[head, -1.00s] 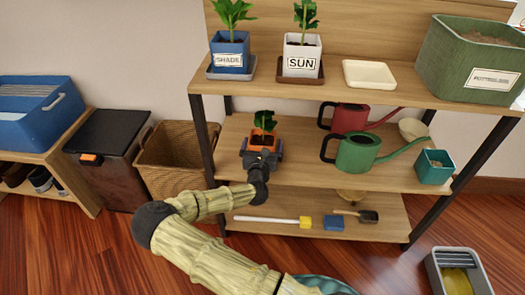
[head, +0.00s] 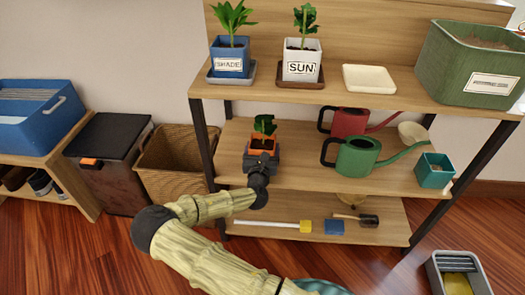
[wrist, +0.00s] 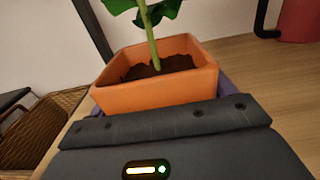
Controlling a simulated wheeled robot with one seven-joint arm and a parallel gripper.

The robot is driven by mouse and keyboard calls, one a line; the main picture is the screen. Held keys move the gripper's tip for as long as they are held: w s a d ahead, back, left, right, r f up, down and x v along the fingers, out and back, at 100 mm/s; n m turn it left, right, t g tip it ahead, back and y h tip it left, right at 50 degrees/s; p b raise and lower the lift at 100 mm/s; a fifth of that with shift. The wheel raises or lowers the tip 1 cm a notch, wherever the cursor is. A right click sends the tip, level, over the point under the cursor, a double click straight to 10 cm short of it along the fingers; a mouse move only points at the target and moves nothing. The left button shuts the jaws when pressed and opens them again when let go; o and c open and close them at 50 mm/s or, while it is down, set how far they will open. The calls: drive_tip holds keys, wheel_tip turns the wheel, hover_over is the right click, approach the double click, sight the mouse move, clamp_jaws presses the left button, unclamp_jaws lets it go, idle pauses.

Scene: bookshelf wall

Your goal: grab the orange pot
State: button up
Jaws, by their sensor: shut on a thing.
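The orange pot (head: 263,145) is a square planter with dark soil and a green plant, at the left of the middle shelf. It also shows close up in the wrist view (wrist: 155,92). My gripper (head: 262,160) is shut on the orange pot, coming from the front. The gripper body hides the pot's lower part, so I cannot tell whether its base touches the shelf.
The top shelf holds a blue SHADE pot (head: 230,57), a white SUN pot (head: 302,60), a cream tray (head: 369,78) and a green planter (head: 470,58). Right of the orange pot stand green (head: 357,157) and red (head: 349,122) watering cans. A dark shelf post (head: 204,143) is close on the left.

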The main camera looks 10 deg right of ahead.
sight(262, 146)
wheel_tip(262, 146, up, 10)
drive_tip(key=p, duration=0.4)
drive_tip(key=shift+r+p, duration=0.1)
drive_tip(key=shift+p, duration=0.2)
